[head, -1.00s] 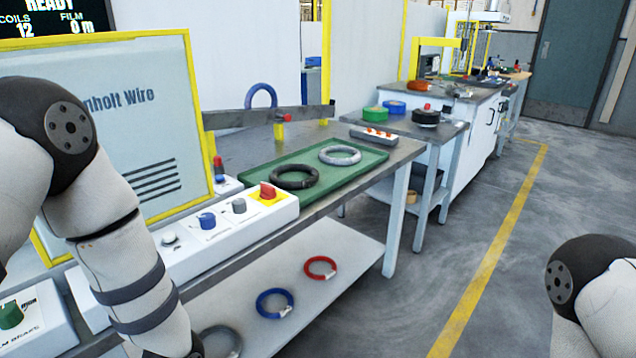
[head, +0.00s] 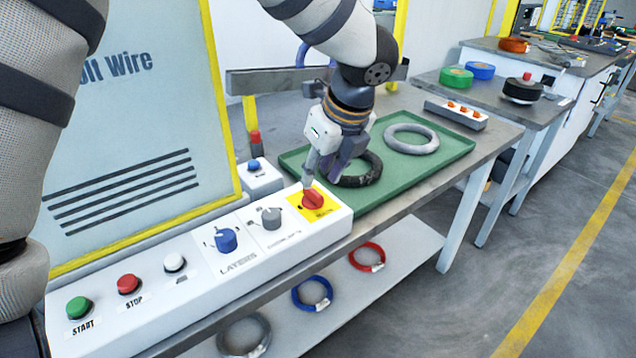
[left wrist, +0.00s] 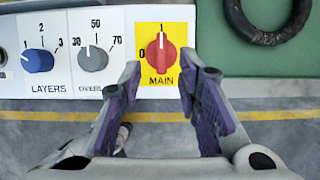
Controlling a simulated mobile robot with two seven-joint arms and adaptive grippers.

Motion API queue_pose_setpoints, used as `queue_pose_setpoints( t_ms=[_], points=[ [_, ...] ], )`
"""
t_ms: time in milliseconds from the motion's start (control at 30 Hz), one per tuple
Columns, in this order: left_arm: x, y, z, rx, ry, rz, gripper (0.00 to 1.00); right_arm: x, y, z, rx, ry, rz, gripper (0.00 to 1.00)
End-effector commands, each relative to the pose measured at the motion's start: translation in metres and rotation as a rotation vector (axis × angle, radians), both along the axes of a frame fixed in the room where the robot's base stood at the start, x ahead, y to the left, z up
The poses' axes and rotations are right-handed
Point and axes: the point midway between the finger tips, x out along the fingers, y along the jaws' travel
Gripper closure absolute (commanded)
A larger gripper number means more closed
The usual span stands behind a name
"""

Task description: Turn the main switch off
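The main switch (head: 313,199) is a red rotary knob on a yellow plate at the right end of the white control box. In the left wrist view the red knob (left wrist: 161,53) stands upright, with its white mark pointing at 1; the 0 is to its left. My left gripper (head: 322,177) is just above the switch, fingers pointing down. In the left wrist view the purple-padded fingers of my left gripper (left wrist: 158,82) are apart with nothing between them, just below the knob in the picture. My right gripper is not in view.
The grey overlap knob (head: 271,218) and blue layers knob (head: 226,240) sit beside the switch on the same box. A green tray (head: 440,165) with a black coil (head: 362,172) and a grey coil (head: 411,138) lies right behind it. A yellow-framed panel stands behind the box.

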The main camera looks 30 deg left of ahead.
Motion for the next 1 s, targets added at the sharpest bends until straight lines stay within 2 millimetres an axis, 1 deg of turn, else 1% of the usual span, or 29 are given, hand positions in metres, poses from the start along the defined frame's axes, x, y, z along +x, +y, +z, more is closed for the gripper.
queue_pose_setpoints(
  t_ms=[33, 100, 200, 333, 567, 667, 700, 733, 1000],
  points=[
    [0.001, 0.004, -0.012, -0.001, 0.005, 0.001, 0.69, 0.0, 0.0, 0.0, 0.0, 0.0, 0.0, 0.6],
    [0.003, 0.01, -0.026, 0.0, 0.004, 0.002, 0.69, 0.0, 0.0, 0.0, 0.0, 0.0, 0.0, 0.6],
    [0.006, 0.015, -0.039, -0.001, 0.001, 0.001, 0.69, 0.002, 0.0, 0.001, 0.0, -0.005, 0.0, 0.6],
    [0.007, 0.018, -0.047, -0.002, -0.002, 0.002, 0.69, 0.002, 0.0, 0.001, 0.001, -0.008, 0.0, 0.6],
    [0.008, 0.018, -0.049, -0.002, -0.001, 0.001, 0.69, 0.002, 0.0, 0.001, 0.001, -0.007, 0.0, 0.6],
    [0.008, 0.018, -0.049, -0.002, -0.001, 0.001, 0.9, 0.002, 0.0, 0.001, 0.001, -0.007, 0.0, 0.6],
    [0.008, 0.018, -0.049, -0.002, -0.001, 0.001, 0.99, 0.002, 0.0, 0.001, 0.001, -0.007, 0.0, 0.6],
    [0.008, 0.018, -0.049, -0.002, -0.001, 0.001, 1.0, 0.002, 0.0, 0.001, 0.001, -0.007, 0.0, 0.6],
    [0.008, 0.018, -0.049, 0.0, -0.001, 0.008, 1.0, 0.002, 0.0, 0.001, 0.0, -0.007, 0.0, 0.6]
  ],
)
